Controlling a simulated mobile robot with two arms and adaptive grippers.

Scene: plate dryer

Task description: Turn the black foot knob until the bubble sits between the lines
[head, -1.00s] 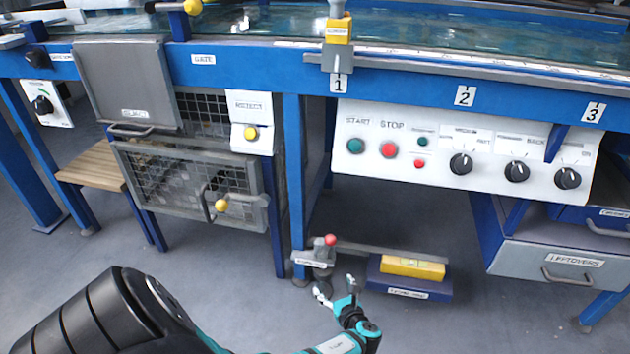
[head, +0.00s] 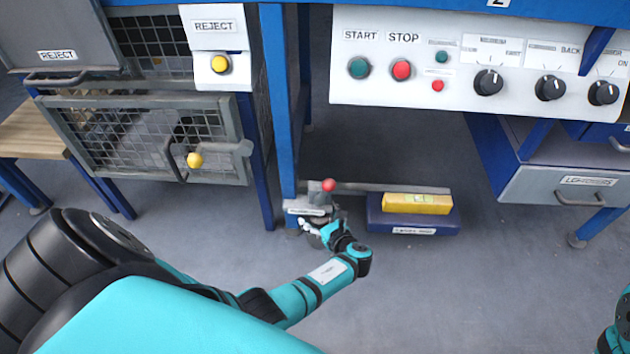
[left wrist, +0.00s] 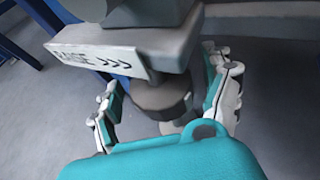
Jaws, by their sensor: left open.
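The black foot knob (left wrist: 162,97) shows in the left wrist view under a grey plate marked RAISE with arrows (left wrist: 95,55). My left gripper (left wrist: 168,108) is open, with one finger on each side of the knob. A gap shows between the fingers and the knob; I cannot tell if either touches it. In the head view my left gripper (head: 318,228) is at the foot of the blue leg and mostly covers the knob. The yellow spirit level (head: 400,205) lies on a dark blue block, its greenish vial (head: 420,198) facing up. The bubble is too small to place.
A red ball-topped part (head: 329,185) stands just above the foot. The dark blue block (head: 400,228) is close to the right of my gripper. The blue leg (head: 281,110) rises behind it. The floor in front is clear. My right gripper is out of view.

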